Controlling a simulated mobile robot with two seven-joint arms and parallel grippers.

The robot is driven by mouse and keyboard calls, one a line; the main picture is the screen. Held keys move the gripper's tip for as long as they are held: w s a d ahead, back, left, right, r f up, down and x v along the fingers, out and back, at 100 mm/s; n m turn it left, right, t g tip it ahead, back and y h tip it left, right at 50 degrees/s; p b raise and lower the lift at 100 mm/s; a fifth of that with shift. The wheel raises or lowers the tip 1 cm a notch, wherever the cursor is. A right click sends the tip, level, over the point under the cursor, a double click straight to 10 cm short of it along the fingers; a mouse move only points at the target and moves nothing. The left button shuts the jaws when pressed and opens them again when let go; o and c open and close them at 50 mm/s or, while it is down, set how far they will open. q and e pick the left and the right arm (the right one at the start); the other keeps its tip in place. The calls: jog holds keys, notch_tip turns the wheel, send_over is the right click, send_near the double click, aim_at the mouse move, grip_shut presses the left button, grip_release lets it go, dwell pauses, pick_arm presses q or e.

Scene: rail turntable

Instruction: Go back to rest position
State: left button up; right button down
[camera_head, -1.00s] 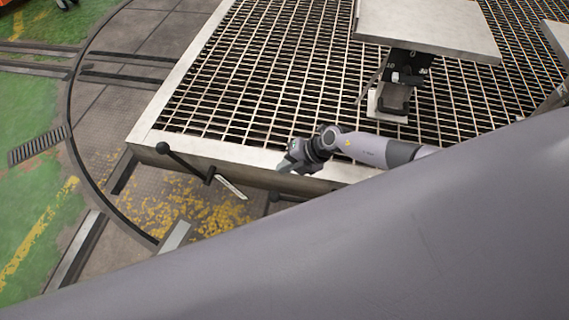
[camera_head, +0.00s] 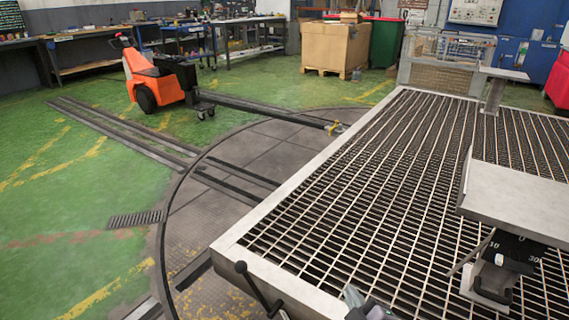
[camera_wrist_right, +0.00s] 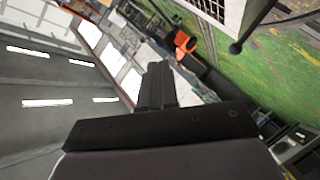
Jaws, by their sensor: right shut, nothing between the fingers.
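My right gripper (camera_head: 362,303) shows only in part at the bottom edge of the head view, beside the front edge of the grated platform (camera_head: 227,245). In the right wrist view its dark fingers (camera_wrist_right: 157,85) are together with nothing between them. A lever (camera_head: 258,290) with a black knob stands at the platform's near corner, to the left of the gripper and apart from it. The lever's knob (camera_wrist_right: 235,48) also shows in the right wrist view, to the right of the fingers. My left gripper is in no view.
A grey plate (camera_head: 515,198) on a stand rises from the grating at the right. An orange cart (camera_head: 150,82) stands on the green floor at the back left. The turntable floor (camera_head: 225,170) left of the platform is clear.

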jog(key=s+d+m+g+h, duration=0.1)
jog(key=s+d+m+g, duration=0.25)
jog(key=s, duration=0.55)
jog(key=s+d+m+g+h, duration=0.1)
jog(key=s+d+m+g, duration=0.2)
jog(key=s, duration=0.6)
jog(key=s+d+m+g, duration=0.2)
jog(key=s+m+g, duration=0.25)
jog(key=s, duration=0.35)
jog(key=w+a+f+n+t+y, duration=0.1)
jog(key=w+a+f+t+y, duration=0.1)
jog(key=w+a+f+t, duration=0.35)
notch_tip(320, 180, up, 15)
jog(key=w+d+p, duration=0.1)
jog(key=d+p, duration=0.1)
jog(key=p, duration=1.6)
jog(key=shift+d+t+p, duration=0.35)
jog(key=shift+d+t, duration=0.05)
jog(key=shift+t, duration=0.05)
jog(key=shift+w+f, duration=0.1)
jog(key=shift+f, duration=0.05)
